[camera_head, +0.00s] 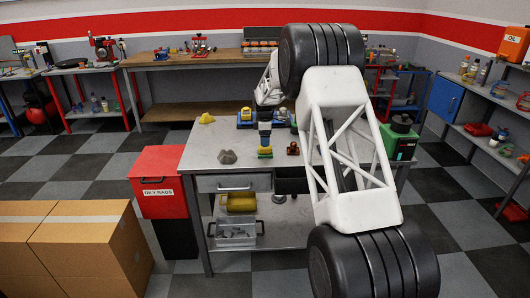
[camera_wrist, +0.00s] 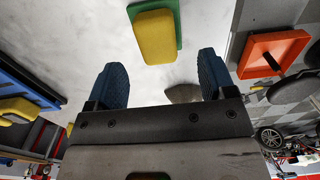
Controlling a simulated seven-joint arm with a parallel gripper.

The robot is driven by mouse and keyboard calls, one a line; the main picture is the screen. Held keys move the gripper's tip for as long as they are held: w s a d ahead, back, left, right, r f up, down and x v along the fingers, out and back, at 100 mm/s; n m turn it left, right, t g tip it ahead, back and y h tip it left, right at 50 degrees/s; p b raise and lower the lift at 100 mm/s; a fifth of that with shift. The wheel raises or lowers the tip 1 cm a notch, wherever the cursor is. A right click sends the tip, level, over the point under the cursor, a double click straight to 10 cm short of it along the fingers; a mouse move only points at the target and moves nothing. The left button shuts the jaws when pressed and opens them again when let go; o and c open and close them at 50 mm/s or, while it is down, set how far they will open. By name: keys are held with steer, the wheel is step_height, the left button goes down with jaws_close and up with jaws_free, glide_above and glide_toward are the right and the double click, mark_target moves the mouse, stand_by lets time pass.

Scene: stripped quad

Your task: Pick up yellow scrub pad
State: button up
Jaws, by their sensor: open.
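The yellow scrub pad (camera_wrist: 156,38), a yellow block with a green layer along one side, lies on the grey tabletop in the wrist view. It also shows in the head view (camera_head: 264,152), near the middle of the table. My gripper (camera_wrist: 160,80) is open and empty, its two blue fingertips wide apart. In the wrist view the pad is beyond the fingertips and roughly centred between them, not touching. In the head view my gripper (camera_head: 265,134) hangs just above and behind the pad; its height over the table is hard to judge.
A grey lump (camera_head: 227,157) lies left of the pad, and a yellow object (camera_head: 206,118) sits farther back. A blue and yellow item (camera_head: 246,117) stands behind my gripper. A red bin (camera_head: 158,170) is at the table's left side. The table's front left is clear.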

steer(key=shift+f, duration=0.15)
steer(key=shift+w+d+f, duration=0.1)
steer(key=shift+w+f, duration=0.05)
steer(key=shift+f, duration=2.35)
steer(key=shift+c, duration=0.4)
steer(key=c, duration=0.9)
steer(key=shift+r, duration=0.15)
steer(key=shift+r, duration=0.45)
step_height(320, 180, up, 3)
steer(key=shift+f, duration=0.15)
steer(key=s, duration=0.5)
steer(key=s+d, duration=0.1)
steer(key=s, duration=0.4)
steer(key=s+r, duration=0.1)
steer(key=s, duration=0.5)
steer(key=shift+d+r, duration=0.1)
steer(key=shift+d, duration=0.25)
